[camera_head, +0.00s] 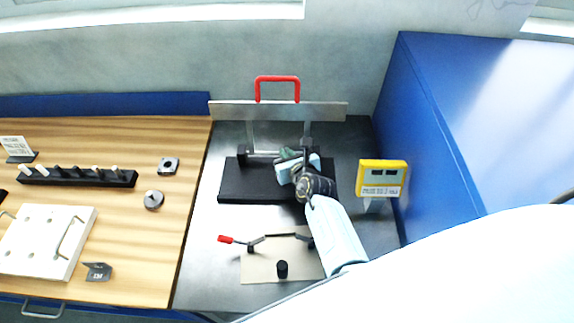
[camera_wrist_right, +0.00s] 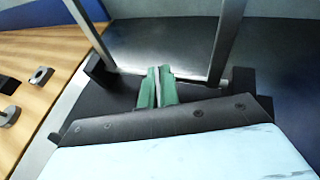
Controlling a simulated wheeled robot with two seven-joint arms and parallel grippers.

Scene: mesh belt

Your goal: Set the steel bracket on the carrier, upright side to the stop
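A small grey bent-metal piece (camera_head: 97,271) that looks like the steel bracket lies near the front edge of the wooden table, well away from my right gripper. My right gripper (camera_head: 289,160) is over the black plate on the dark bench, near the uprights of the frame. In the right wrist view its green fingertips (camera_wrist_right: 157,88) are close together, with a narrow pale strip between them; I cannot tell whether it is a gap or a thin held part. Which part is the carrier or its stop is unclear. My left gripper is not in view.
A frame with a pale crossbar (camera_head: 230,111) and red handle (camera_head: 277,80) stands behind. A beige plate (camera_head: 262,270) with a red-tipped lever is in front. A yellow display box (camera_head: 382,174) and blue cabinet (camera_head: 440,130) are at right; a black peg rack (camera_head: 75,178) is at left.

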